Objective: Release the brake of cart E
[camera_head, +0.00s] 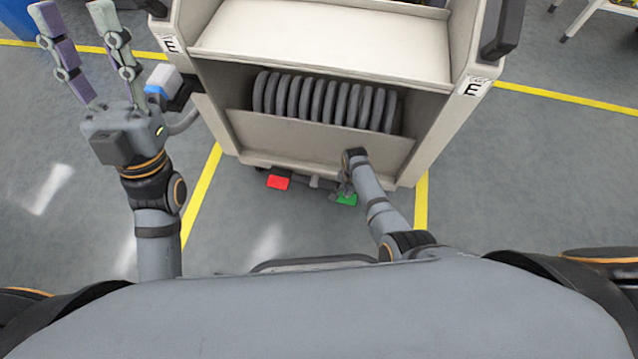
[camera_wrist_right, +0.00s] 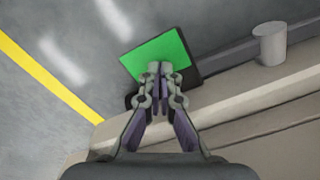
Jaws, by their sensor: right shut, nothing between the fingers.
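Cart E (camera_head: 320,135) stands in front of me, with an "E" label on each side post. At its lower front edge are a red pedal (camera_head: 278,182) and a green pedal (camera_head: 347,199). My right gripper (camera_head: 345,188) is down at the green pedal, partly hidden by its own arm. In the right wrist view its closed fingertips (camera_wrist_right: 160,70) overlap the near edge of the green pedal (camera_wrist_right: 155,52); I cannot tell whether they touch it. My left gripper (camera_head: 85,45) is raised to the left of the cart, fingers spread and empty.
The cart holds a row of grey discs (camera_head: 325,102) on its lower shelf. Yellow floor lines (camera_head: 203,190) run beside the cart. A blue bin (camera_head: 18,18) stands at the far left, and a white table (camera_head: 600,8) at the top right. The floor at left is clear.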

